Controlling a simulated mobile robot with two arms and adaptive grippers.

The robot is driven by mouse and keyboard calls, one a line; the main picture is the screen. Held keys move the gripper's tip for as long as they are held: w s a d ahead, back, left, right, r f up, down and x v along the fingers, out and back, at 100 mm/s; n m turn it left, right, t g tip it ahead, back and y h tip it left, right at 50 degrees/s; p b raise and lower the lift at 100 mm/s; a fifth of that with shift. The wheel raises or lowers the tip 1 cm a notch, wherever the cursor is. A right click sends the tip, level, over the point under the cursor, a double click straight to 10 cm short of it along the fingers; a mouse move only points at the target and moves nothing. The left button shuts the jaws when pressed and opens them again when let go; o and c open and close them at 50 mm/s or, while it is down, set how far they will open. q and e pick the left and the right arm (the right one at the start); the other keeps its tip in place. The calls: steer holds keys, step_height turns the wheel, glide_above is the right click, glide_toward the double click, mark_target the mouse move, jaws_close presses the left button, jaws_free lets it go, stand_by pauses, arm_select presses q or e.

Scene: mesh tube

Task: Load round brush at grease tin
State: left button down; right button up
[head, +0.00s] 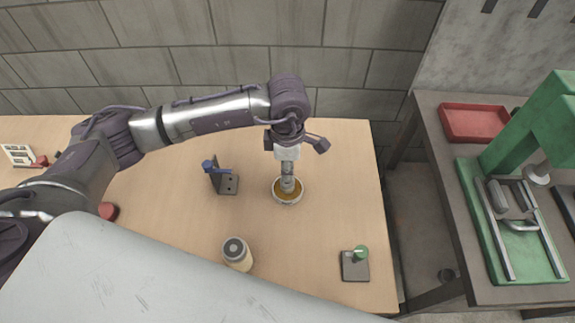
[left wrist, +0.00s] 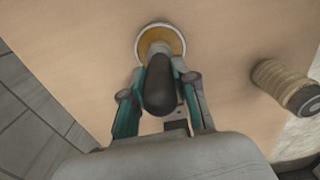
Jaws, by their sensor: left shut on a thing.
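The grease tin (head: 279,199) is a shallow round tin with a pale rim and amber grease, standing on the wooden table. It also shows at the top of the left wrist view (left wrist: 182,45). My left gripper (head: 288,174) points down over the tin and is shut on the round brush. In the left wrist view the brush's dark rounded handle (left wrist: 160,88) stands between the teal-sided fingers (left wrist: 161,75). The brush's lower end is over or in the grease; I cannot tell whether it touches. My right gripper is not in view.
A dark bracket with a blue part (head: 222,180) stands left of the tin. A cream jar with a grey top (head: 237,254) is nearer the front. A dark plate with a green knob (head: 355,265) lies front right. A side bench holds a red tray (head: 474,122) and green press (head: 505,163).

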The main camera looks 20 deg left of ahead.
arm_select(q)
steer(key=shift+s+f+b, duration=0.1)
steer(key=shift+f+b, duration=0.05)
steer(key=shift+b, duration=0.25)
stand_by(1.3)
step_height(320, 180, up, 2)
steer(key=shift+r+p, duration=0.1)
steer(key=shift+p, duration=0.5)
steer(key=shift+r+p, duration=1.05)
steer(key=shift+r, duration=1.45)
steer(key=shift+s+a+r+m, duration=0.1)
steer(key=shift+a+r+m, duration=0.15)
steer(key=shift+m, duration=0.55)
steer(key=s+a+r+m, duration=0.2)
steer(key=s+m, duration=0.2)
steer(key=m, duration=0.5)
steer(key=s+a+r+m, duration=0.2)
steer(key=s+a+m, duration=0.1)
steer(key=m, duration=0.7)
steer(key=shift+s+m, duration=0.3)
steer(key=shift+s, duration=0.05)
